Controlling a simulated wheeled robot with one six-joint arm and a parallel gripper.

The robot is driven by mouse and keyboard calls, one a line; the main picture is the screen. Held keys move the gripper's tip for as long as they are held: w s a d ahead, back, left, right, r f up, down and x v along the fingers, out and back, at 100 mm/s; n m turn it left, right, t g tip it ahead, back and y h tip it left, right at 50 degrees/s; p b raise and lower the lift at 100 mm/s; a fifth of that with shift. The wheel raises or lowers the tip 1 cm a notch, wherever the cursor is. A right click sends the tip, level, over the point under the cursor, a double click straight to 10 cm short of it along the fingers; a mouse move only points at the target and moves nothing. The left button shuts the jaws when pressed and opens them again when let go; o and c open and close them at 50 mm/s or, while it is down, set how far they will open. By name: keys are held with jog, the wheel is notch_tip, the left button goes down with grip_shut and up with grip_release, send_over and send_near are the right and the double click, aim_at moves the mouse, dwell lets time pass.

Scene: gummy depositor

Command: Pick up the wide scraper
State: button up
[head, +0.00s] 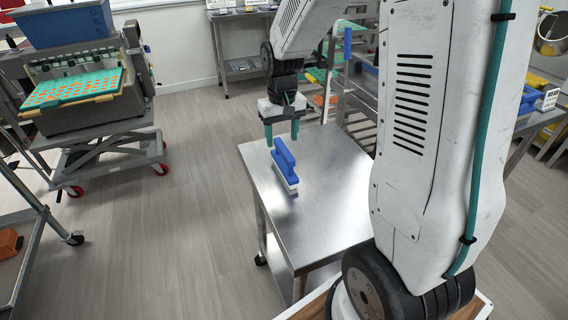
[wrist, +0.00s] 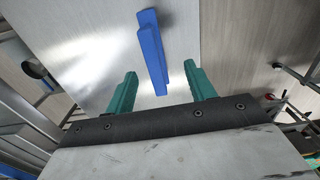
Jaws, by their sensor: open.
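A blue tool with a long raised handle and a white lower strip, which I take to be the wide scraper (head: 285,163), lies on the steel table (head: 325,190) near its left edge. In the wrist view the scraper (wrist: 152,50) shows as a long blue bar, its near end between my fingers in the picture. My gripper (head: 282,132) has two green fingers, spread apart and pointing down above the scraper's far end. In the wrist view the gripper (wrist: 162,72) is open and empty. I see no contact with the scraper.
The rest of the tabletop is bare. A wheeled machine with a green tray of orange pieces (head: 75,90) stands at the left, with a blue bin (head: 65,22) on top. A metal rack (head: 350,100) stands behind the table. Floor is clear left of the table.

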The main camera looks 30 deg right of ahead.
aim_at(284, 160)
jog(key=f, duration=0.1)
jog(key=w+d+f, duration=0.1)
jog(key=f, duration=0.1)
jog(key=shift+w+d+f, duration=0.1)
jog(key=shift+w+d, duration=0.1)
jog(key=shift+w, duration=0.15)
jog(key=f, duration=0.7)
jog(key=shift+s+f, duration=0.2)
grip_shut()
